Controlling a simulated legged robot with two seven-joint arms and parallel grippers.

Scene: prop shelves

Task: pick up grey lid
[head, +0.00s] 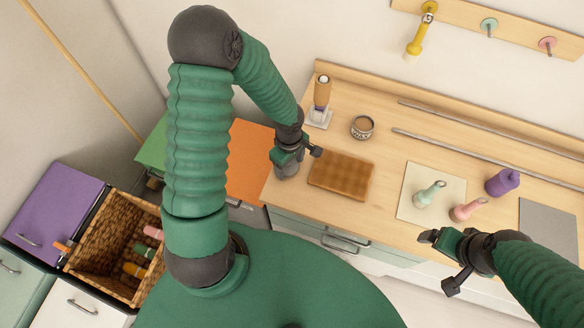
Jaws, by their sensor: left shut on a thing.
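My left gripper (296,150) is at the left end of the wooden counter, left of the brown board. It is shut on a small grey round thing (287,170), which looks like the grey lid; the fingers and wrist hide part of it. An open tin (362,127) marked with dark lettering stands on the counter to the right, with brownish contents and no lid on it. My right gripper (440,262) is open and empty in front of the counter's front edge, its fingers spread apart.
A brown checkered board (341,175) lies beside my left gripper. A brown-topped bottle (322,92) stands behind. Pale green (429,194), pink (467,209) and purple (503,182) bottles stand to the right. Metal rails (480,158) run along the back. A wicker basket (100,235) holds bottles at left.

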